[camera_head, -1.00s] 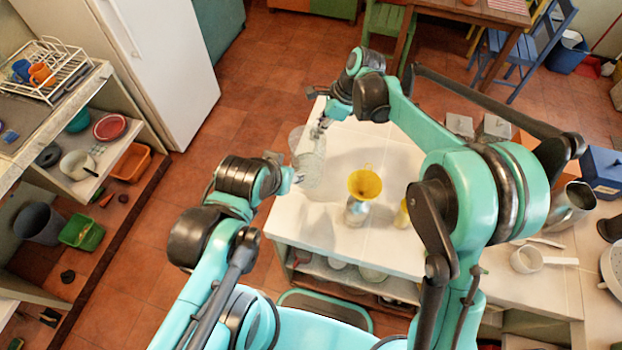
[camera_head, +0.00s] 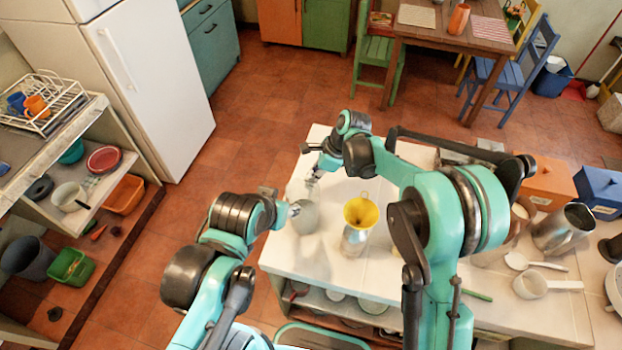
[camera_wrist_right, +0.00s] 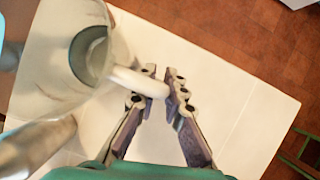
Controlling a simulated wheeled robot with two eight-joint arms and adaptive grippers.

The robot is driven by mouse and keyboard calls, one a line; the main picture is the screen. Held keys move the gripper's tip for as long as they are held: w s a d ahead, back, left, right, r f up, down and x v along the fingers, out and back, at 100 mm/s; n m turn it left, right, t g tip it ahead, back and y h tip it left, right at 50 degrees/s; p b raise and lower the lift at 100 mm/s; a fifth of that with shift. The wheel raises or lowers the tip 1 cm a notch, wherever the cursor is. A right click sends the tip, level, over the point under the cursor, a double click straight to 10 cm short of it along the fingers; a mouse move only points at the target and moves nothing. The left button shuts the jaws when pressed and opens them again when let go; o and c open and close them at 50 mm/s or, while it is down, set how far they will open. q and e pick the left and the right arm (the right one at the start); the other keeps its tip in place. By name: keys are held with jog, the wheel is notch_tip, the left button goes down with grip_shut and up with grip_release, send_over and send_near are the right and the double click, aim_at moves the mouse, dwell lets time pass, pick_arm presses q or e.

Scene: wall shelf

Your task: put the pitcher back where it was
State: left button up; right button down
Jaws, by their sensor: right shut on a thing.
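The clear pitcher (camera_head: 304,217) is at the left part of the white counter (camera_head: 392,160), hard to make out against it. In the right wrist view, its see-through body (camera_wrist_right: 60,75) is at the upper left and its pale handle (camera_wrist_right: 135,80) lies between the fingers. My right gripper (camera_head: 316,172) is shut on this handle. I cannot tell whether the pitcher's base touches the counter. My left gripper (camera_head: 290,207) is close beside the pitcher's left side; its fingers are too small and partly hidden to read.
A yellow funnel (camera_head: 361,212) sits on a metal bottle (camera_head: 354,241) just right of the pitcher; the bottle also shows at lower left in the wrist view (camera_wrist_right: 35,145). A metal jug (camera_head: 563,230) and a white pan (camera_head: 531,286) stand at the right.

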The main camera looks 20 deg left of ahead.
jog(key=c, duration=1.6)
grip_release()
jog(key=shift+f, duration=0.15)
